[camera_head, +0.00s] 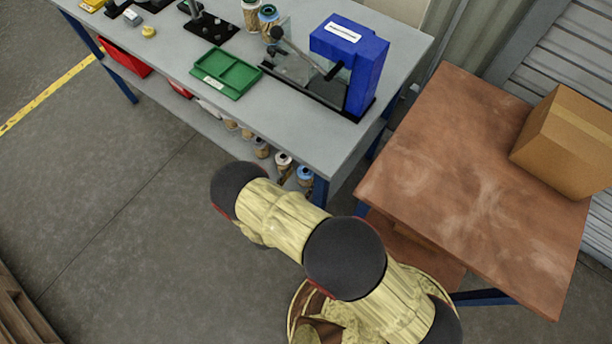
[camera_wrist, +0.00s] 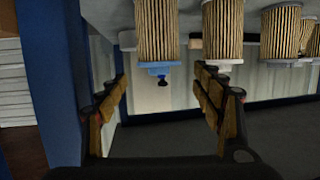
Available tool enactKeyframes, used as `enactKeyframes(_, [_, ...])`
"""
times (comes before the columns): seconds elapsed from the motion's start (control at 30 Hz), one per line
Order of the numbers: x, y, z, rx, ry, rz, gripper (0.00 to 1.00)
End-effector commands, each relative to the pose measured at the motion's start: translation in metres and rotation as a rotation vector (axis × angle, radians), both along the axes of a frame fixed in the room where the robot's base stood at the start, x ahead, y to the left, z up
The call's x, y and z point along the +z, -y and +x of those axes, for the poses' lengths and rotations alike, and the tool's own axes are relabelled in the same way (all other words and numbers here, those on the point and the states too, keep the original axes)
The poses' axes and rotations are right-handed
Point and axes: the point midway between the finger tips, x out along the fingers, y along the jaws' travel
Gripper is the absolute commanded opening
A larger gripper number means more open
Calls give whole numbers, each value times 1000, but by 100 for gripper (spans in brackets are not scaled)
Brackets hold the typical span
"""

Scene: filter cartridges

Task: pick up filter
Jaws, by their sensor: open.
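Pleated tan filters stand in a row on the lower shelf of the grey bench. The nearest has a blue cap (camera_head: 305,176), and a white-capped filter (camera_head: 284,161) stands beside it. In the wrist view, which appears upside down, the blue-capped filter (camera_wrist: 157,28) lies ahead between my fingers, with the white-capped filter (camera_wrist: 222,35) to its right. My gripper (camera_wrist: 160,82) is open and empty, its fingers on either side of the blue cap's knob in the picture. I cannot tell the exact distance.
A blue bench leg (camera_wrist: 58,80) stands close to the left finger. More filters (camera_wrist: 281,30) line the shelf. On the bench top (camera_head: 200,115) are a green tray (camera_head: 226,73), a blue device (camera_head: 350,55) and two more filters. A brown table (camera_head: 460,150) with a box (camera_head: 568,140) stands right.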

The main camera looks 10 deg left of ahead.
Motion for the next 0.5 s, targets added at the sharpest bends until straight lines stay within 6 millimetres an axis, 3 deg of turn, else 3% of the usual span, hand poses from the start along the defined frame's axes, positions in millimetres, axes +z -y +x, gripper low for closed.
enactKeyframes(0.3, [-15, 11, 39, -2, -2, 1, 67])
enactKeyframes(0.5, [-15, 11, 46, 2, -2, 1, 67])
